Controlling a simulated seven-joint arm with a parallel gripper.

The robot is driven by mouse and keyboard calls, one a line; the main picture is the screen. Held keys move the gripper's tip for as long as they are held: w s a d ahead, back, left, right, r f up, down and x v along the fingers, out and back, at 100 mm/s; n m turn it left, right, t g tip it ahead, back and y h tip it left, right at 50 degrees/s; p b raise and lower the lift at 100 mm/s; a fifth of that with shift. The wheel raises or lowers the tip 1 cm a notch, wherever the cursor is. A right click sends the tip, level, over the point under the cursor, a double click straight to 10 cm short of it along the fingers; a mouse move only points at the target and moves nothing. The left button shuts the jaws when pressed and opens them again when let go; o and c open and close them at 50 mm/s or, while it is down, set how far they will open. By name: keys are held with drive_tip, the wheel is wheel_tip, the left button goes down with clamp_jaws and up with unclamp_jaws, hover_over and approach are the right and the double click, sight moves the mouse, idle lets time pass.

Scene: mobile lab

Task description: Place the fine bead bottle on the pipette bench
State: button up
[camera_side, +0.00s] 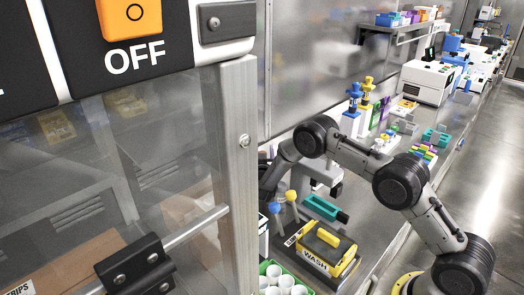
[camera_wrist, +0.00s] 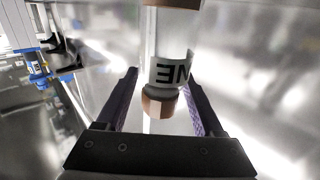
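In the wrist view, the bead bottle (camera_wrist: 170,45) is a clear bottle with copper-coloured ends and a white band. The band shows "NE" upside down; the rest of the word is hidden. My gripper (camera_wrist: 162,75) has its two dark fingers spread on either side of the bottle's lower part and copper end. A gap shows at the left finger; I cannot tell whether the right finger touches. In the side view the bottle and my fingers are hidden behind the door frame. Blue- and yellow-topped pipette-like tools (camera_side: 360,92) stand on the long metal bench (camera_side: 372,232).
A glazed door (camera_side: 238,160) with an "OFF" panel fills the left foreground. On the bench are a yellow-black "WASH" box (camera_side: 320,250), white cups (camera_side: 283,283) in a green rack, a teal tray (camera_side: 321,207) and a white machine (camera_side: 425,82). The right floor is clear.

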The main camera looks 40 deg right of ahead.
drive_tip(key=shift+r, duration=0.1)
drive_tip(key=v, duration=0.3)
drive_tip(key=shift+a+r, duration=0.1)
wheel_tip(320, 180, up, 7)
drive_tip(key=shift+r, duration=0.1)
